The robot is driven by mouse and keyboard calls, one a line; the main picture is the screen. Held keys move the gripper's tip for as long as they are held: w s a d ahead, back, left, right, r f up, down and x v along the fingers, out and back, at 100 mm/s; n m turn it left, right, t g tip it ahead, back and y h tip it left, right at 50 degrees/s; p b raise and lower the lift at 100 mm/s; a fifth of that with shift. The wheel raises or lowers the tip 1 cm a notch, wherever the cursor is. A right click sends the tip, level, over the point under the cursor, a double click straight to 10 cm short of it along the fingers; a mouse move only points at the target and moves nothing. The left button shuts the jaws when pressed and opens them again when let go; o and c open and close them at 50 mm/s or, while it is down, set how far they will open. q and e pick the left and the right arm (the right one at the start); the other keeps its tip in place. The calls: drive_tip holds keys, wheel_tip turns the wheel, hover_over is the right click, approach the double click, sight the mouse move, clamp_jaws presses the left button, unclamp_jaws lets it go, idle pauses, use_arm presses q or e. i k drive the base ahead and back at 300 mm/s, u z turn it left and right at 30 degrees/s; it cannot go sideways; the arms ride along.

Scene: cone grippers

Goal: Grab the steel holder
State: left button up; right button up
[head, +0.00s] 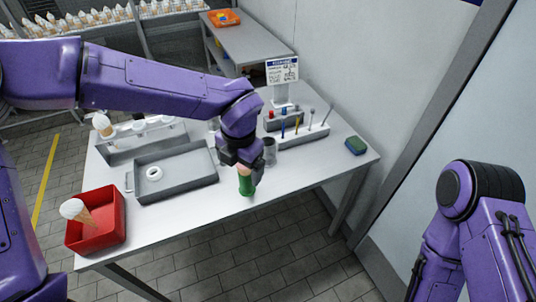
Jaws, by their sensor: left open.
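My left gripper (241,164) points down over the front right part of the white table, with its jaws open. A green cylindrical holder (246,186) stands just below it, and a small tan-orange piece shows between the fingers and the green top. I cannot tell if the fingers touch it. A grey, steel-looking cylindrical holder (269,152) stands just right of and behind the gripper, apart from the green one. Its left side is close to the gripper. My right arm is at the lower right, away from the table; its gripper does not show.
A grey tray (201,184) with a white ring lies left of the gripper. A red bin (117,226) with a cone is at the front left. A cone rack (112,158), a tool stand (310,138), a sign (282,70) and a green-blue sponge (356,146) stand around. The right front table is clear.

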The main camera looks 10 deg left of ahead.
sight(270, 142)
drive_tip(key=i, duration=1)
